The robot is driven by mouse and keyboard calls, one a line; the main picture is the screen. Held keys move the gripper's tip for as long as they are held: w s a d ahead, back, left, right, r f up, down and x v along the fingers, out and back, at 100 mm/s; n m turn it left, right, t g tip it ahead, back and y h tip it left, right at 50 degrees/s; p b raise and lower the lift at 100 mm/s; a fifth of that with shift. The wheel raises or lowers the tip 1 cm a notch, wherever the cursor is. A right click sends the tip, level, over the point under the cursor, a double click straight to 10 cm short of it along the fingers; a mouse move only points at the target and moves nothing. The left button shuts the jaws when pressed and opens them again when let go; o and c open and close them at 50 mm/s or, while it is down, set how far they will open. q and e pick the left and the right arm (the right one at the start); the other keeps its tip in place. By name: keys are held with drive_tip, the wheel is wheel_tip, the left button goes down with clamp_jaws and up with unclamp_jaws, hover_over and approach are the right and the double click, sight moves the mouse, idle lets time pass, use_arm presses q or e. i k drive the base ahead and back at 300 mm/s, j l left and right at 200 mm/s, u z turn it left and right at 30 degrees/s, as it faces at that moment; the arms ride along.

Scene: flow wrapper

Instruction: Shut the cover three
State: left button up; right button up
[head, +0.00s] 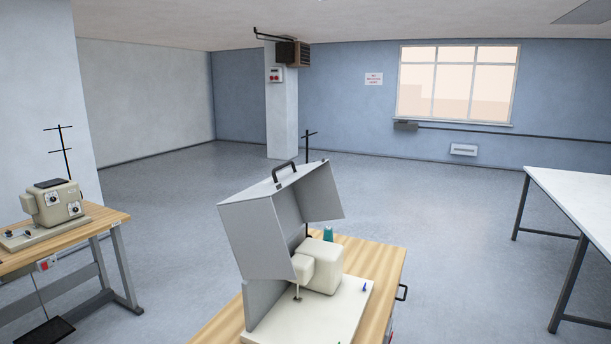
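A grey box-shaped cover (258,240) with a black handle (284,171) on top stands raised and tilted over a cream machine (322,270) in the lower middle of the head view. The cover's open side faces right, so the machine is partly exposed. No number shows on the cover, so I cannot tell whether it is cover three. The machine sits on a pale base plate (335,318) on a wooden table (391,262). Neither of my grippers shows in this view.
At left, another cream machine (52,205) stands on a wooden table (112,217) with metal legs. A white-topped table (575,200) stands at right. A black side handle (402,292) projects from the middle table. Open grey floor (420,195) lies between the tables.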

sight(258, 220)
drive_tip(key=j+u, duration=0.25)
drive_tip(key=j, duration=0.65)
drive_tip(key=i+j+u, duration=0.1)
drive_tip(key=j, duration=0.35)
drive_tip(key=i+j+u, duration=0.15)
drive_tip(key=i+j, duration=0.15)
drive_tip(key=j, duration=0.15)
drive_tip(key=i+j+u, duration=0.1)
drive_tip(key=j, duration=0.3)
drive_tip(key=i+j+u, duration=0.1)
drive_tip(key=i+j, duration=0.25)
